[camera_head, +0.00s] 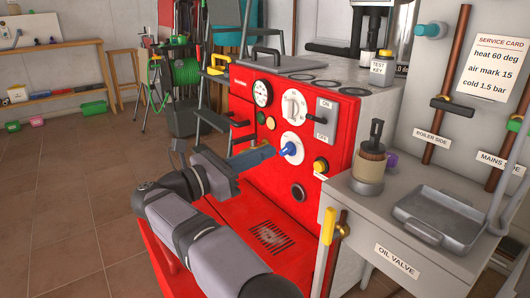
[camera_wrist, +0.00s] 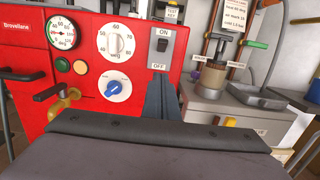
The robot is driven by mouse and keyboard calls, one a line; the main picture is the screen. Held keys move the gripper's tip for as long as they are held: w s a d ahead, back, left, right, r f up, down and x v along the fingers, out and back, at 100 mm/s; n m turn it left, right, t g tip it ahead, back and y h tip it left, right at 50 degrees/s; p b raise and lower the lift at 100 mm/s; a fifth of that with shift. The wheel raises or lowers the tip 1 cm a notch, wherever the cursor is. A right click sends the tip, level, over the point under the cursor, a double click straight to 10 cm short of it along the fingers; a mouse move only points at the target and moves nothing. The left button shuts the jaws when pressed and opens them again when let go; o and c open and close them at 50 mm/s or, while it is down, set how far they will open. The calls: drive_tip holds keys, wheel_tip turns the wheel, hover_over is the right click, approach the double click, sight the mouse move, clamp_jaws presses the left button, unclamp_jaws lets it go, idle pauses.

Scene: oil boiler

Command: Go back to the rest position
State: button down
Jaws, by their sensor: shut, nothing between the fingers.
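My gripper (camera_head: 268,152) is shut and empty, in front of the red boiler's front panel (camera_head: 330,151). In the head view its tip shows just left of the blue knob (camera_head: 289,149). In the wrist view my gripper (camera_wrist: 158,82) points at the panel to the right of the blue knob (camera_wrist: 118,88), below the ON/OFF switch (camera_wrist: 160,52). It appears apart from the knob, but the exact gap to the panel cannot be told. The white temperature dial (camera_head: 293,105) and the round gauge (camera_head: 262,92) are above.
A grey side counter (camera_head: 345,193) at the right holds a brown-and-grey pump (camera_head: 371,160) and a grey tray (camera_head: 446,216). A yellow-handled lever (camera_head: 328,226) stands at its front. Pipes with valve handles are on the right wall. Open tiled floor (camera_head: 60,200) lies left.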

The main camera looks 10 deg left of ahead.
drive_tip(key=w+a+n+t+y+p, duration=0.1)
drive_tip(key=w+n+t+y+p, duration=0.2)
drive_tip(key=w+n+y, duration=0.55)
drive_tip(key=w+a+n+t+y+p, duration=0.2)
drive_tip(key=w+n+y+p, duration=0.15)
drive_tip(key=n, duration=0.95)
drive_tip(key=s+d+f+n+g+y+p, duration=0.2)
drive_tip(key=s+f+n+g, duration=0.2)
drive_tip(key=f+n, duration=0.3)
drive_tip(key=s+d+f+n+g+y+p, duration=0.1)
drive_tip(key=s+d+f+n+g+y, duration=0.2)
drive_tip(key=f, duration=0.7)
drive_tip(key=s+d+f+n+g+h+p, duration=0.1)
drive_tip(key=s+d+f+n+g, duration=0.25)
drive_tip(key=s, duration=0.35)
drive_tip(key=s+d+f+n+g+p, duration=0.1)
drive_tip(key=s+d+f+n+g, duration=0.2)
drive_tip(key=s, duration=0.4)
drive_tip(key=s+d+n+g+h, duration=0.3)
drive_tip(key=s+d+n+g, duration=0.3)
drive_tip(key=s+d, duration=1.1)
wheel_tip(320, 180, up, 38)
drive_tip(key=s+n+t+p, duration=0.1)
drive_tip(key=s+p, duration=0.1)
drive_tip(key=p, duration=3.6)
